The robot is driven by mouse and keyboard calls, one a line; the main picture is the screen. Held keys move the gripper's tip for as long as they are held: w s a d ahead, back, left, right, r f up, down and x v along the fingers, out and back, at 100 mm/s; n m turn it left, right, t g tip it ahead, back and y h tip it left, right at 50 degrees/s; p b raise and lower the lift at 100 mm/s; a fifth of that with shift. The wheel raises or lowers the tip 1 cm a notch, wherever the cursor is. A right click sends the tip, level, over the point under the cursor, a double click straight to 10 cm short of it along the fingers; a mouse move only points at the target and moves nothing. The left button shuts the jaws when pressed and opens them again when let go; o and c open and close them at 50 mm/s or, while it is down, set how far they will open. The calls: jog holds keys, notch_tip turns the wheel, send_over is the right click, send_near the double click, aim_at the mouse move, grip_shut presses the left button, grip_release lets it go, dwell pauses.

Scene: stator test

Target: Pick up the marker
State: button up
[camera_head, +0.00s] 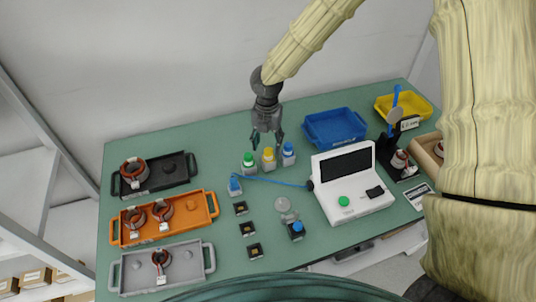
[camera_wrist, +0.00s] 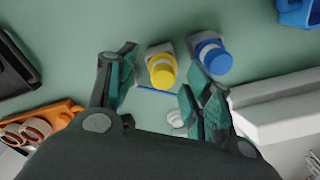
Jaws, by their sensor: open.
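I cannot make out a clear marker. A slim blue stick (camera_head: 395,97) stands by the yellow tray at the back right; I cannot tell whether it is the marker. My gripper (camera_head: 267,139) hangs open and empty above three small capped bottles. These are the green-capped bottle (camera_head: 249,161), the yellow-capped bottle (camera_head: 268,158) and the blue-capped bottle (camera_head: 288,153). In the wrist view, the yellow cap (camera_wrist: 163,72) shows between my open fingers (camera_wrist: 157,84), and the blue cap (camera_wrist: 214,57) lies to its right. The green-capped bottle is not visible there.
A white device (camera_head: 350,185) with a dark screen and a blue cable stands right of centre. A blue bin (camera_head: 335,127) and yellow tray (camera_head: 418,104) are behind. Black (camera_head: 121,188), orange (camera_head: 205,213) and grey (camera_head: 200,262) trays with coils line the left.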

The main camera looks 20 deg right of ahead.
aim_at(269, 150)
jog(key=shift+s+f+p, duration=0.45)
jog(key=shift+s+f, duration=0.45)
jog(key=shift+w+f, duration=0.5)
jog(key=shift+f, duration=0.4)
jog(key=shift+s+d+r, duration=0.1)
jog(key=shift+s+r, duration=0.15)
jog(key=c, duration=0.3)
jog(key=shift+w+f, duration=0.1)
jog(key=shift+w, duration=0.05)
jog(key=c, duration=0.7)
jog(key=shift+c, duration=0.5)
